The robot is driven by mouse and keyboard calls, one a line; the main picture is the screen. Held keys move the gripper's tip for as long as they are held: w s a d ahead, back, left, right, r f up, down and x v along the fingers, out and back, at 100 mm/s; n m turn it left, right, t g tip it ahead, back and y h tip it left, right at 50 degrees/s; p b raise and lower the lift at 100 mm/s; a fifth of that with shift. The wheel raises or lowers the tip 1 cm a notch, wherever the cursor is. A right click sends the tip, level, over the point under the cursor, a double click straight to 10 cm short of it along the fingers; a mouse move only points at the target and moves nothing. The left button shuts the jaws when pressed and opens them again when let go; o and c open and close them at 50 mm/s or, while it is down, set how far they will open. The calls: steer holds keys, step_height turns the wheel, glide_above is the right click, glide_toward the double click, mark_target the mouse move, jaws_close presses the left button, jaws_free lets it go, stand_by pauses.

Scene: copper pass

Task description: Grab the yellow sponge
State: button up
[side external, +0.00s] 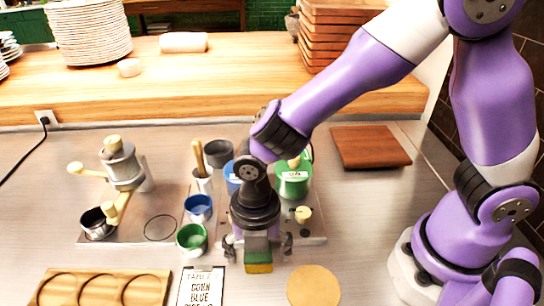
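The yellow sponge (258,266) is a small block with a green layer, near the front middle of the counter. My gripper (258,250) points down directly over it. Its two fingers are spread wide, one left and one right of the sponge, with visible gaps at both sides, so it looks open. The gripper body hides the area behind the sponge. I cannot tell how far down the fingertips reach along the sponge.
A green cup (191,239) and blue cup (198,207) stand close left of my gripper. A printed card (201,287) and a round tan disc (313,287) flank the sponge. A wooden tray (101,288) lies front left. A larger green container (294,181) stands behind.

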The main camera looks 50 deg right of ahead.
steer(key=c, duration=0.8)
steer(key=shift+r, duration=0.1)
